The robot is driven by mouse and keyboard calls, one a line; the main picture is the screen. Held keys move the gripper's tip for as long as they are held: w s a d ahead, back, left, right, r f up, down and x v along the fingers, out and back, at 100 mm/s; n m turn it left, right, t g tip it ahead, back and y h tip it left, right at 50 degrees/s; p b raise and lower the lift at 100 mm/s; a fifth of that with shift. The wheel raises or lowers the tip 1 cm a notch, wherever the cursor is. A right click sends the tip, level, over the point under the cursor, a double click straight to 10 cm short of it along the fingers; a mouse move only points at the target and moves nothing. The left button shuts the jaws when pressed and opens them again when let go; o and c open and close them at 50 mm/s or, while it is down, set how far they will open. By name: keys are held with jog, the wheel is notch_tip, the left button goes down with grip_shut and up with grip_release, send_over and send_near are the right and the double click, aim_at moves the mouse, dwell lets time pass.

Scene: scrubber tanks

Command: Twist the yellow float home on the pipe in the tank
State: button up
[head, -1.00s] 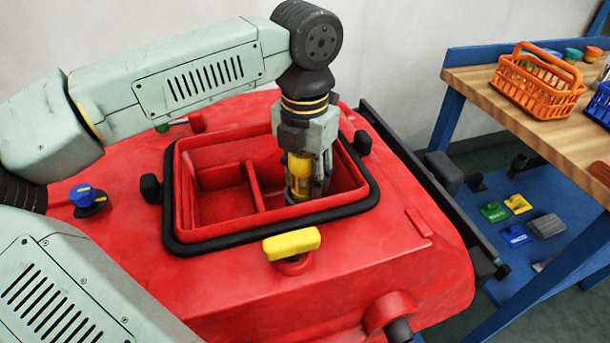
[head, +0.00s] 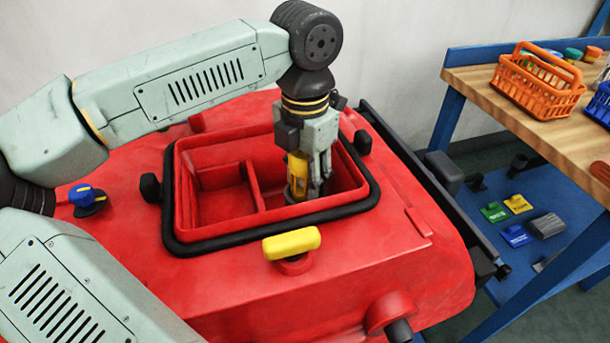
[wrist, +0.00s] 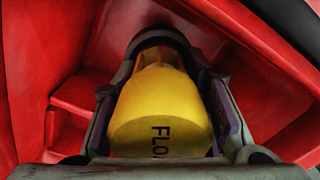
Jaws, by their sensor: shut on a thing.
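The yellow float (head: 298,175) is upright inside the right compartment of the open red tank (head: 217,222). In the wrist view the float (wrist: 160,115) shows part of a dark label reading "FLO". My gripper (head: 308,188) points down into the tank and is shut on the float, with one finger on either side of it. A dark ring shape sits at the float's far end in the wrist view. The pipe is hidden behind the float and fingers, so I cannot tell how far down on it the float sits.
A red divider (head: 253,187) splits the tank, and a black rim seal (head: 270,230) surrounds the opening. A yellow handle (head: 291,243) stands in front and a blue knob (head: 87,196) at left. A bench with an orange basket (head: 538,86) is at right.

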jog(key=shift+m, duration=0.4)
jog(key=shift+m, duration=1.1)
jog(key=m, duration=0.2)
jog(key=shift+m, duration=0.3)
jog(key=shift+m, duration=1.3)
jog(key=shift+m, duration=1.3)
